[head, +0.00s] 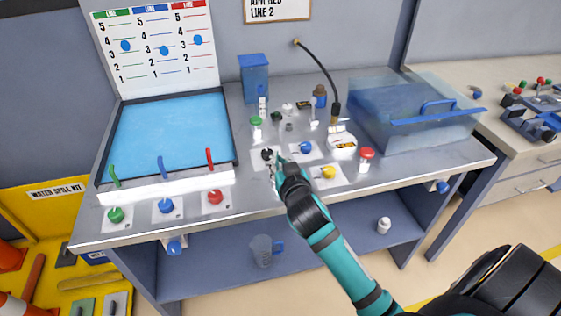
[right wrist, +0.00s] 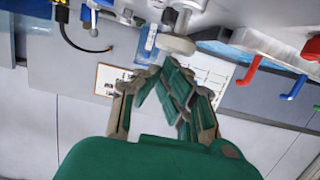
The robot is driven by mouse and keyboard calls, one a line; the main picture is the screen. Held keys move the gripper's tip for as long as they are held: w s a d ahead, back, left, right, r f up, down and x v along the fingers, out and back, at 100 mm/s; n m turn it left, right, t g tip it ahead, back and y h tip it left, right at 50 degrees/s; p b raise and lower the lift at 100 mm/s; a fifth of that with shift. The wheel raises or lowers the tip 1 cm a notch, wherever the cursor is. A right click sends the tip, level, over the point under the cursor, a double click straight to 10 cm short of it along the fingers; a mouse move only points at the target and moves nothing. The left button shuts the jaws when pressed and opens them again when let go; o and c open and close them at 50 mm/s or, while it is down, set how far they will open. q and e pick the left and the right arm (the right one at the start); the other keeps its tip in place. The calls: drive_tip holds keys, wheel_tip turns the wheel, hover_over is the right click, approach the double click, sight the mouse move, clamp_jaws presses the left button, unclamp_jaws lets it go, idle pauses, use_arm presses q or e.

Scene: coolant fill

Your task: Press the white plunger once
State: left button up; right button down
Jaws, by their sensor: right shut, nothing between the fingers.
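In the right wrist view, a white round plunger head (right wrist: 178,45) on a pale stem is just beyond my right fingertips (right wrist: 165,68). I cannot tell whether they touch it. In the head view, my right gripper (head: 278,165) is shut and empty, low over a white plate (head: 258,161) with a black-topped part (head: 268,154). The gripper partly covers this spot, and I cannot make out the white plunger there. My left gripper is not in view.
A blue button (head: 306,147), a yellow button (head: 328,172) and a red-capped part (head: 367,154) stand right of the gripper. A green-capped part (head: 256,121) is behind it. A blue tray (head: 165,135) with coloured levers is left; a clear blue tank (head: 400,110) is right.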

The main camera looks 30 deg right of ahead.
drive_tip(key=shift+f+b, duration=0.8)
drive_tip(key=shift+f, duration=0.7)
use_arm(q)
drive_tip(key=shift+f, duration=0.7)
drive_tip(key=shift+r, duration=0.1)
use_arm(e)
drive_tip(key=shift+r, duration=0.1)
wheel_tip(320, 180, up, 4)
drive_tip(key=p, duration=0.5)
drive_tip(key=shift+w+r, duration=0.1)
drive_tip(key=shift+r, duration=0.1)
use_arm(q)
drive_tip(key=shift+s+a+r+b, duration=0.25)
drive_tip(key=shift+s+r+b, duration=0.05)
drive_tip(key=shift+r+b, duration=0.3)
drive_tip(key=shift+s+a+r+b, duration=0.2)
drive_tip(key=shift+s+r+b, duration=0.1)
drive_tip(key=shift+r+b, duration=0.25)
use_arm(e)
drive_tip(key=v, duration=1)
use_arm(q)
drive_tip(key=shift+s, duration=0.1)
use_arm(e)
drive_tip(key=shift+f, duration=0.15)
